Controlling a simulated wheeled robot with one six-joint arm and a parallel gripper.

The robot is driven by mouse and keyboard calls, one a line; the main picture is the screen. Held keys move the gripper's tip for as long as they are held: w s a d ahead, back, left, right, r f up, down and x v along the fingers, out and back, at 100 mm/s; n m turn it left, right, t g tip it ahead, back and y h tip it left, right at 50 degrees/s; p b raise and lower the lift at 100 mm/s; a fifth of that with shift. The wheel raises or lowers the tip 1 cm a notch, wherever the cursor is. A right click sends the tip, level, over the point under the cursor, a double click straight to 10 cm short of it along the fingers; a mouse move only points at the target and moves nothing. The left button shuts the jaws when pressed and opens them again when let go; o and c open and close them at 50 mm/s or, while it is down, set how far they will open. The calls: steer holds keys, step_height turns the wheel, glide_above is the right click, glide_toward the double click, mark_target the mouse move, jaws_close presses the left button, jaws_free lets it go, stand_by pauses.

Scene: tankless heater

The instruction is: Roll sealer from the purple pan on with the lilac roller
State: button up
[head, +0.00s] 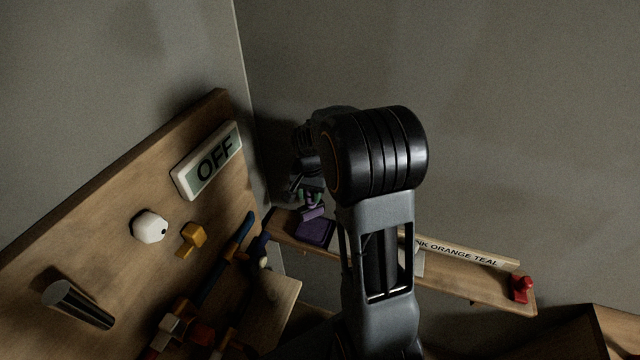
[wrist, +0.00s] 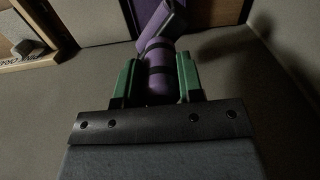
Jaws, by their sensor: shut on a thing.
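My gripper (wrist: 158,72) has green fingers closed on the handle of the lilac roller (wrist: 160,55). The roller's head points up and away in the wrist view, in front of the purple pan (wrist: 218,10). In the head view my gripper (head: 309,195) is small and partly hidden behind my arm. The lilac roller (head: 313,212) shows just above the dark purple pan (head: 316,231), which sits at the left end of the wooden shelf. I cannot tell whether the roller touches the pan.
A wooden board at left carries an OFF sign (head: 213,160), a white knob (head: 149,226), a yellow fitting (head: 191,239), a metal cylinder (head: 78,303) and a blue pipe (head: 228,257). The shelf has a lettered strip (head: 465,251) and a red object (head: 521,288). My arm hides the shelf's middle.

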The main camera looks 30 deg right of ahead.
mark_target(313, 208)
steer(key=shift+w+d+f, duration=0.2)
steer(key=shift+d+f, duration=0.05)
steer(key=shift+f, duration=0.1)
step_height(313, 208, down, 3)
steer(key=b, duration=0.2)
steer(key=shift+s+d+r+b, duration=0.1)
steer(key=shift+d+b, duration=0.05)
steer(key=shift+b, duration=0.15)
steer(key=shift+f+b, duration=0.85)
steer(key=shift+f, duration=0.35)
steer(key=shift+f+b, duration=0.4)
steer(key=shift+f, duration=0.15)
stand_by(0.7)
steer(key=shift+r, duration=0.15)
steer(key=shift+r+p, duration=2.55)
steer(key=shift+r, duration=0.85)
